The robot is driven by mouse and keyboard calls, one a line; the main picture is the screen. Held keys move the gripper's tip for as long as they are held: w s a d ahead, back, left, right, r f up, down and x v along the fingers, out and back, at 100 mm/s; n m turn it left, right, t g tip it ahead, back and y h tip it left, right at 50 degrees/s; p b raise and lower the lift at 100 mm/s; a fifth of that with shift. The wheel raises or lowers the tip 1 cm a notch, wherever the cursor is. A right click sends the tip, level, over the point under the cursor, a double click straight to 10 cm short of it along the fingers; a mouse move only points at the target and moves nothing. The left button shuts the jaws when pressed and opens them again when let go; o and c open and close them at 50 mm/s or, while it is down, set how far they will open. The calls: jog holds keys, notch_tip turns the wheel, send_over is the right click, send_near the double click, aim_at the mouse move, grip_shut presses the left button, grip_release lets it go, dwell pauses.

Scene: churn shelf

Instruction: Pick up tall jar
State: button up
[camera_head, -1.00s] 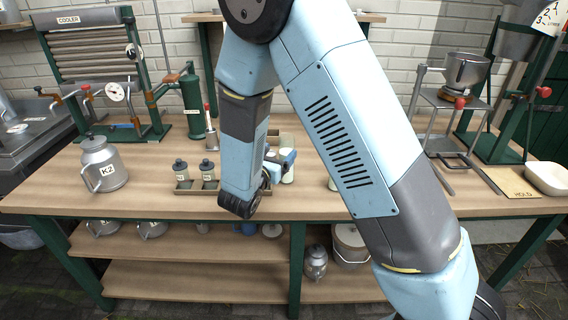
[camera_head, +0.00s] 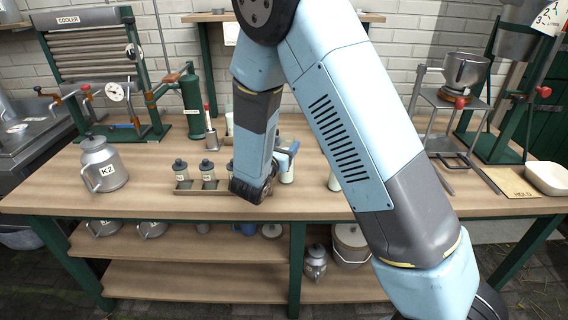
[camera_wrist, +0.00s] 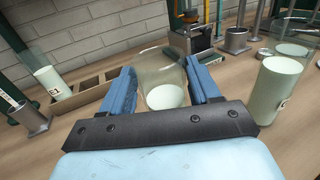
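A clear glass jar with white contents (camera_wrist: 165,92) stands between the two blue fingers of my gripper (camera_wrist: 162,84) in the wrist view. The fingers are spread, one on each side of the jar; I cannot tell whether they touch it. In the head view my gripper (camera_head: 288,150) is partly hidden behind my arm, at a pale jar (camera_head: 287,173) on the bench. Another pale jar with a label (camera_wrist: 275,90) stands to the right in the wrist view. I cannot tell from labels which jar is the tall one.
A wooden divided tray (camera_wrist: 90,92) lies left of the gripper, near a white cylinder labelled E1 (camera_wrist: 52,82). Small dark-capped bottles (camera_head: 208,172) stand in a tray left of my arm. A metal can labelled K2 (camera_head: 103,165) stands farther left.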

grip_shut()
dwell(0.3)
dwell(0.3)
